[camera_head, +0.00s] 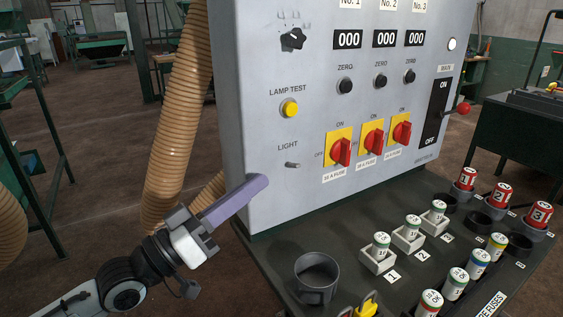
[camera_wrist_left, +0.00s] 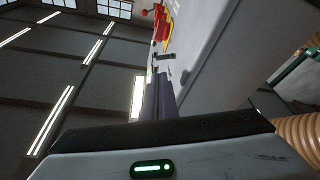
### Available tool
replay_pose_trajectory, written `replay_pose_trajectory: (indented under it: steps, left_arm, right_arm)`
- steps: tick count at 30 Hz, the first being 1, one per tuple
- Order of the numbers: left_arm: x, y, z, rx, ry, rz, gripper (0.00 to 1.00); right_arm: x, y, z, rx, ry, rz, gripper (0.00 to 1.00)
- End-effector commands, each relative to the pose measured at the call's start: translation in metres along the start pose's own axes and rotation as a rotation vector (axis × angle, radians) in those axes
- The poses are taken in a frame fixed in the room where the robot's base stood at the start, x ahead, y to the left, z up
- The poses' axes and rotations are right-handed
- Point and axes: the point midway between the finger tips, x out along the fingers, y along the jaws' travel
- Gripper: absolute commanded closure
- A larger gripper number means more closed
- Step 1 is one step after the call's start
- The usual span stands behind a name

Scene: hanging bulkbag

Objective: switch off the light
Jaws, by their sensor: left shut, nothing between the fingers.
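The light switch (camera_head: 292,165) is a small grey toggle lever under the word LIGHT on the left part of the grey control panel (camera_head: 262,90). Whether the lever is set up or down is hard to tell. My left gripper (camera_head: 262,183) is shut and empty, its purple-grey fingers pointing at the panel just below and left of the lever, with a small gap to it. In the left wrist view, the fingers (camera_wrist_left: 160,97) point up along the panel face, and a dark lever (camera_wrist_left: 165,56) sticks out just beyond their tips. My right gripper is not in view.
Above the lever is a yellow lamp test button (camera_head: 289,108); to its right are red rotary switches (camera_head: 341,151) on yellow plates. A dark cup (camera_head: 317,277) and several fuses stand on the desk below. A ribbed tan hose (camera_head: 181,120) hangs behind my left arm.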

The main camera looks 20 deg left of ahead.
Motion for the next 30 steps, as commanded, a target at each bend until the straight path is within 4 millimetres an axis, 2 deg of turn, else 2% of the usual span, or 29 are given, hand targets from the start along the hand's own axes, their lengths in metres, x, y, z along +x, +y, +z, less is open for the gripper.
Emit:
replay_pose_trajectory:
  steps: [6,13,18,30]
  left_arm:
    - [0.037,0.001,-0.003,0.000,0.005,0.000,1.00]
    - [0.064,0.000,-0.002,0.000,0.002,0.000,1.00]
    - [0.071,0.000,0.000,0.001,-0.001,0.000,1.00]
    - [0.070,-0.001,0.000,0.006,-0.001,-0.001,1.00]
  right_arm:
    - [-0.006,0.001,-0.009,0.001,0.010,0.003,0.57]
    - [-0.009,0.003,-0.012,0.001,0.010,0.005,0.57]
    - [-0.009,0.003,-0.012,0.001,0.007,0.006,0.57]
    - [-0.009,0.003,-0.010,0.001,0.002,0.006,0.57]
